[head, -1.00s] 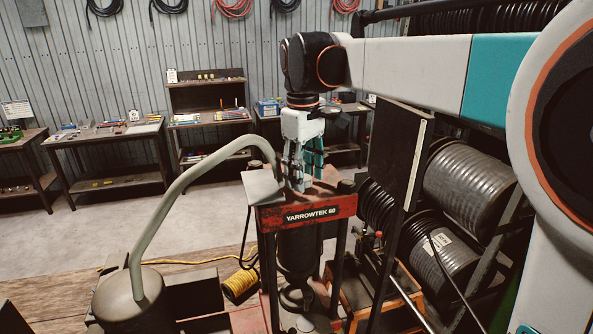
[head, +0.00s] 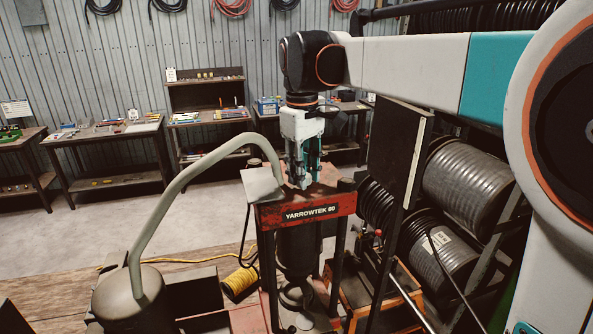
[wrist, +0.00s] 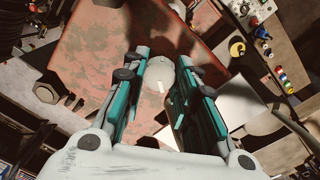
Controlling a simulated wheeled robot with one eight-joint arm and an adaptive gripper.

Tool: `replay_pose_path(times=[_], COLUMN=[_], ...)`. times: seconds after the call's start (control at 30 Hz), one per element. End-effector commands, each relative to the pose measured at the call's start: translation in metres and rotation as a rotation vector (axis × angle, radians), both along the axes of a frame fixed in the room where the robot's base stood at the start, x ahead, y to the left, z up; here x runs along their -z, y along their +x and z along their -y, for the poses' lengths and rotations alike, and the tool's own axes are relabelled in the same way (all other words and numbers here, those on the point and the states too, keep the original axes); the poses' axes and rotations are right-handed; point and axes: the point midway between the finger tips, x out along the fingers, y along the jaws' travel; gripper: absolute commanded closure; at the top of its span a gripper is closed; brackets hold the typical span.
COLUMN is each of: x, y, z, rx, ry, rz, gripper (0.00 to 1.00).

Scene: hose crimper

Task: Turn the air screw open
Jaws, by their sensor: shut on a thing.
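The red press labelled YARROWTEK 60 (head: 308,212) stands in the middle of the head view, with a worn red top plate. My gripper (head: 304,182) points straight down at that top plate. In the wrist view, my gripper (wrist: 160,82) has its two teal-and-grey fingers on either side of a small round pale knob with a light mark, the air screw (wrist: 160,76). The fingers are shut on it.
A thick grey-green hose (head: 183,185) arches from a tank (head: 130,302) to the press top, just left of my gripper. A dark upright panel (head: 398,155) and hose reels (head: 470,185) stand close on the right. Benches (head: 110,135) line the back wall.

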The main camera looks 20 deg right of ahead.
Motion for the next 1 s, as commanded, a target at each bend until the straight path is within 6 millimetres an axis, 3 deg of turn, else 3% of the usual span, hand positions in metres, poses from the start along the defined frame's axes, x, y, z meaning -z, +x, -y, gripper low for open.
replay_pose_path(times=[1.0], x=[0.0], y=[0.0012], z=[-0.0007], rx=[0.85], ry=[0.0], rz=[0.0], gripper=[0.97])
